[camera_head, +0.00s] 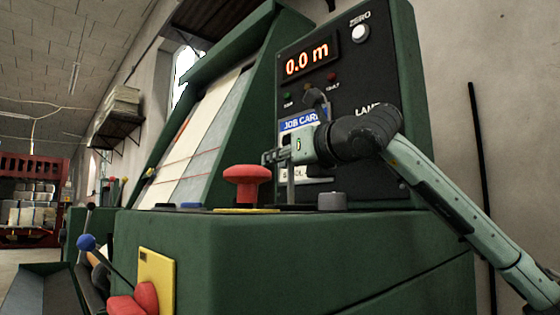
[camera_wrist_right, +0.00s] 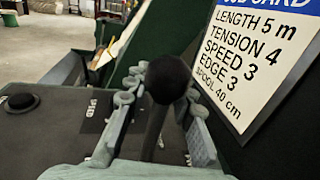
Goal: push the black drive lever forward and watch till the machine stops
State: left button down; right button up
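The drive lever shows in the right wrist view as a black ball knob (camera_wrist_right: 168,79) on a dark shaft. My right gripper (camera_wrist_right: 164,88) has its two fingers spread, one on each side of the lever, with gaps beside the shaft. In the head view my right gripper (camera_head: 277,158) is in front of the machine's upright panel; I cannot clearly make out the lever there. The green machine (camera_head: 250,250) has a lit display (camera_head: 306,60) reading 0.0 m. The job card (camera_wrist_right: 262,55) reads length 5 m. My left gripper is not in view.
A red mushroom button (camera_head: 247,178) stands on the console, left of and below my right gripper. A grey knob (camera_head: 332,201) is close below the right wrist. A blue-knobbed lever (camera_head: 87,242) and a yellow plate (camera_head: 156,280) are at lower left. The ZERO button (camera_head: 360,33) is high on the panel.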

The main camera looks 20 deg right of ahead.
grip_shut()
dwell(0.5)
